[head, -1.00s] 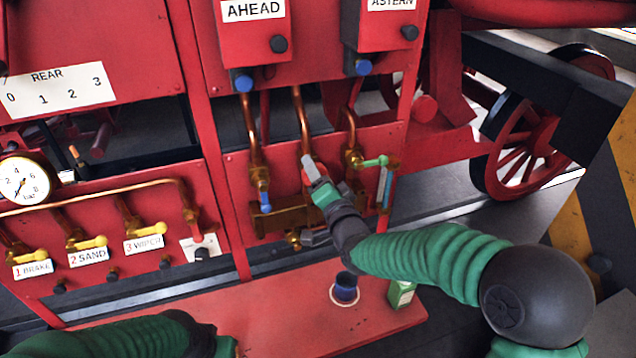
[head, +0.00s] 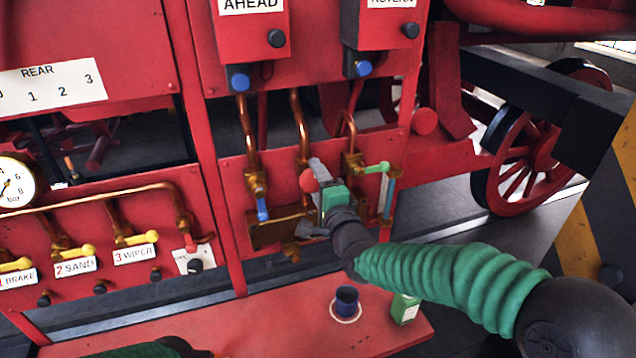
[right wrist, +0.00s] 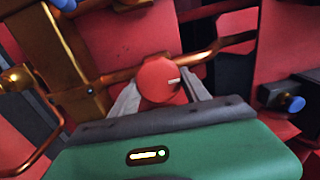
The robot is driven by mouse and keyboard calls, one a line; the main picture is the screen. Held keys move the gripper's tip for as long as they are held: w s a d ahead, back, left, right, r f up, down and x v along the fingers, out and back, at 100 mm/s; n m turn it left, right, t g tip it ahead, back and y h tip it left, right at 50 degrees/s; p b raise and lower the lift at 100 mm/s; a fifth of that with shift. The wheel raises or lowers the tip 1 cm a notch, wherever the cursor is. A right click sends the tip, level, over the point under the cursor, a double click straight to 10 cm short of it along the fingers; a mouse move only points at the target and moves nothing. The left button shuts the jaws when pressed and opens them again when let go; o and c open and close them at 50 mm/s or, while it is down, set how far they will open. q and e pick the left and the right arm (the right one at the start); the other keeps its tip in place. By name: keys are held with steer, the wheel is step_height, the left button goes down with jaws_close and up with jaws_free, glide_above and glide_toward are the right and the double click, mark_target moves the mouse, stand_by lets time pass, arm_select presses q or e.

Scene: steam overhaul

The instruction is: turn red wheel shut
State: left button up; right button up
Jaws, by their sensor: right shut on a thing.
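The red wheel (head: 308,181) is a small round red knob on the middle copper pipe of the valve panel. In the right wrist view the red wheel (right wrist: 158,82) shows face-on, with a short white mark on its right side. My right gripper (head: 316,172) is at the wheel, its grey fingers partly hiding it in the head view. In the right wrist view my right gripper (right wrist: 160,95) has a finger on each side of the wheel and is shut on it. Part of my left arm shows at the bottom edge of the head view; its gripper is out of view.
A blue-handled valve (head: 262,208) stands left of the wheel and a green-handled valve (head: 376,168) close on its right. A dark blue cup (head: 346,300) and a green box (head: 404,308) stand on the red ledge (head: 270,330) below. A pressure gauge (head: 15,183) is at far left.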

steer(key=shift+f, duration=0.1)
steer(key=o, duration=1)
steer(key=shift+c, duration=0.2)
steer(key=shift+o, duration=1.3)
steer(key=shift+w, duration=0.1)
arm_select(q)
steer(key=shift+w+a+f, duration=0.15)
steer(key=shift+w+a, duration=0.05)
steer(key=shift+w, duration=0.1)
arm_select(e)
steer(key=shift+o, duration=0.5)
steer(key=shift+w+a, duration=0.2)
steer(key=shift+w, duration=0.05)
steer(key=shift+s, duration=0.1)
steer(key=shift+s+d, duration=0.15)
steer(key=shift+s, duration=0.15)
arm_select(q)
steer(key=shift+s+f+b, duration=0.15)
steer(key=shift+f+b, duration=0.7)
arm_select(e)
steer(key=v, duration=1.6)
